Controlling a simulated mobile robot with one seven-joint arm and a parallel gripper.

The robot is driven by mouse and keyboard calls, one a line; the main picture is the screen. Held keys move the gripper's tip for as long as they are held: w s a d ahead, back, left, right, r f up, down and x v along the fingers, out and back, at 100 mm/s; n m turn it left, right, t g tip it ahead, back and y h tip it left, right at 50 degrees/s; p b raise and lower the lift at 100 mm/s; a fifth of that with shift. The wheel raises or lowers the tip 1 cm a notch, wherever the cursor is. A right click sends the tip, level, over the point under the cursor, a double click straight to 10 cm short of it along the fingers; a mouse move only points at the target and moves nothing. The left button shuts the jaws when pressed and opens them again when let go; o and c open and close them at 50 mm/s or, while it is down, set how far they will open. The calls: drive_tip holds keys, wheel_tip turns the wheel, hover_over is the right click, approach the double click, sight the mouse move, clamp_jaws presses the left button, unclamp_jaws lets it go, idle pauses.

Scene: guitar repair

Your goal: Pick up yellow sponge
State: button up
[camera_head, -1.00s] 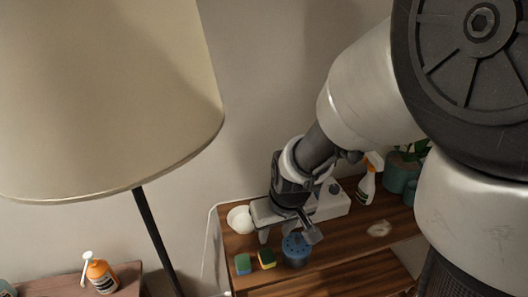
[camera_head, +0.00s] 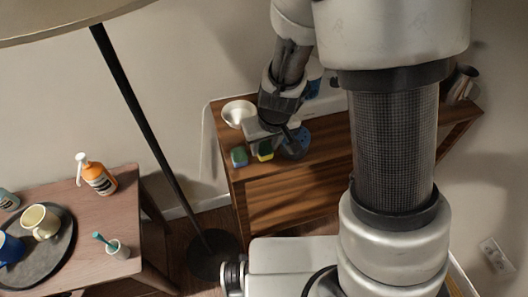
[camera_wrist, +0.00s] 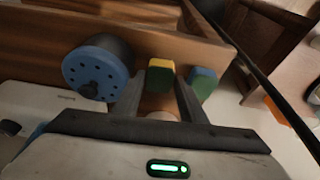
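The yellow sponge (camera_head: 265,150), yellow with a green part, is on the wooden shelf top near its front edge. In the wrist view the yellow sponge (camera_wrist: 160,72) shows between and beyond my fingertips, with no contact visible. My gripper (camera_head: 278,133) is above the shelf, close to the sponge, and partly covers the things behind it. In the wrist view my gripper (camera_wrist: 160,88) is open, with its two fingers apart and nothing visible held.
A green-and-blue sponge (camera_head: 239,157) sits left of the yellow one, near my right finger in the wrist view. A white bowl (camera_head: 238,110) is behind. A lamp pole (camera_head: 150,135) rises at left.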

sight(265, 149)
drive_tip(key=shift+w+f, duration=0.2)
drive_tip(key=shift+f, duration=0.3)
drive_tip(key=c, duration=0.7)
drive_tip(key=shift+c, duration=0.2)
wheel_tip(265, 149, up, 10)
drive_tip(key=p, duration=0.4)
drive_tip(key=shift+p, duration=0.35)
